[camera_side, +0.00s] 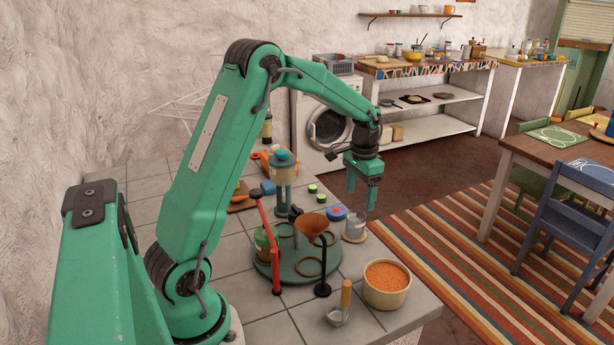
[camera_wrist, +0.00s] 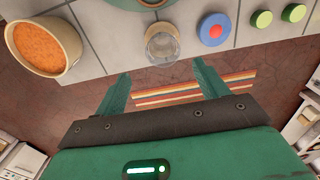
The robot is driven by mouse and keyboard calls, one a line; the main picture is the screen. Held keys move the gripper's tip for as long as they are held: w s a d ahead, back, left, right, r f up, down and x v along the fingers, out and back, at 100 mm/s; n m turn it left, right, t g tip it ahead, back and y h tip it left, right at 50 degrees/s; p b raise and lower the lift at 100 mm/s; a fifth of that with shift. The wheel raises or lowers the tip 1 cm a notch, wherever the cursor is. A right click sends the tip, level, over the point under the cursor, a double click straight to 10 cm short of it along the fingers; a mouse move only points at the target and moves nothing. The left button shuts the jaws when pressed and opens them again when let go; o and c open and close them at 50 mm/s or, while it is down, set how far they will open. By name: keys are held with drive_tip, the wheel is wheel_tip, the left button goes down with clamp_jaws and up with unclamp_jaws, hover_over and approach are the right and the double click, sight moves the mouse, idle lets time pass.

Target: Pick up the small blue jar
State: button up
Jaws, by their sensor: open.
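A small round blue piece with a red centre (camera_wrist: 203,29) lies near the counter edge in the wrist view. It also shows in the side view (camera_side: 337,213), partly behind the glass; it looks like the small blue jar seen from above, though its height is hard to tell. My gripper (camera_side: 361,190) is open and empty, pointing down, above and beyond the counter's edge. In the wrist view my gripper (camera_wrist: 161,72) has floor and striped rug between its fingers. The blue piece is ahead and to the right of the fingers there.
A clear glass jar (camera_wrist: 162,46) stands beside the blue piece. A bowl of orange grains (camera_side: 386,284) is at the counter's corner. A round green stand (camera_side: 295,272) holds a copper funnel (camera_side: 312,226).

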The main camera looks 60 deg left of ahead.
sight(356, 216)
drive_tip(key=shift+a+f, duration=0.1)
drive_tip(key=shift+f, duration=1.4)
drive_tip(key=shift+s+a+f, duration=0.15)
drive_tip(key=shift+f, duration=2.45)
drive_tip(key=c, duration=1.1)
drive_tip(key=shift+r, duration=0.1)
